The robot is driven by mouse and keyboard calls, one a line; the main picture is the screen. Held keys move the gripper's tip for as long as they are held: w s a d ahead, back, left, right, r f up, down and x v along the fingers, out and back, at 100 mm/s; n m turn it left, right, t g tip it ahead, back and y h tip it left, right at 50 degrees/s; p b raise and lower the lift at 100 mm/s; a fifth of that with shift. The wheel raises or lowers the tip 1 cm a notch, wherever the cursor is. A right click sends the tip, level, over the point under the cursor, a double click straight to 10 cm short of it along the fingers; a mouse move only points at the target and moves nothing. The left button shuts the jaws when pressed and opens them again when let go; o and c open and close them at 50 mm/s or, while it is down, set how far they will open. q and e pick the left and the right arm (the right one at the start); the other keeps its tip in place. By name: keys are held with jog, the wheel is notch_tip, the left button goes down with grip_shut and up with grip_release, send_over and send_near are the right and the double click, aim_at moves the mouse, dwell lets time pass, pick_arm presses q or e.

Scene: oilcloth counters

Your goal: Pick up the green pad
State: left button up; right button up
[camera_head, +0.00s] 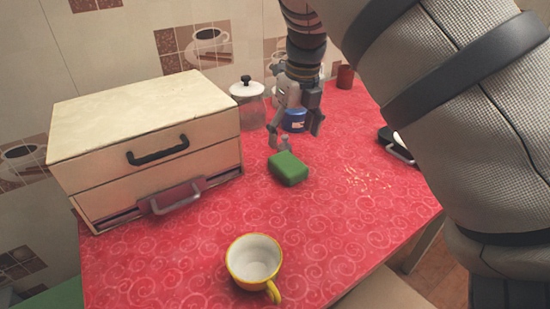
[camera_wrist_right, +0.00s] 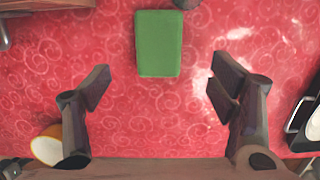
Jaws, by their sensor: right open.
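The green pad (camera_head: 288,168) lies flat on the red patterned counter, right of the drawer box. In the right wrist view the green pad (camera_wrist_right: 158,43) is at the top, slightly left of centre, beyond the fingertips. My right gripper (camera_head: 297,136) is above the counter, just behind and over the pad in the head view. In the wrist view its two fingers (camera_wrist_right: 160,88) are spread wide with bare red cloth between them. It does not touch the pad. My left gripper is not in view.
A cream drawer box (camera_head: 120,165) stands at left. A yellow-rimmed cup (camera_head: 254,262) is at the front. A lidded glass jar (camera_head: 247,103), a blue container (camera_head: 294,121) and a red-brown cup (camera_head: 345,77) stand behind.

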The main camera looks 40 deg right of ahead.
aim_at(288, 162)
jog(key=f, duration=0.6)
jog(key=w+f, duration=0.1)
jog(key=f, duration=0.2)
jog(key=shift+w+f, duration=0.1)
jog(key=shift+f, duration=0.15)
jog(key=c, duration=0.9)
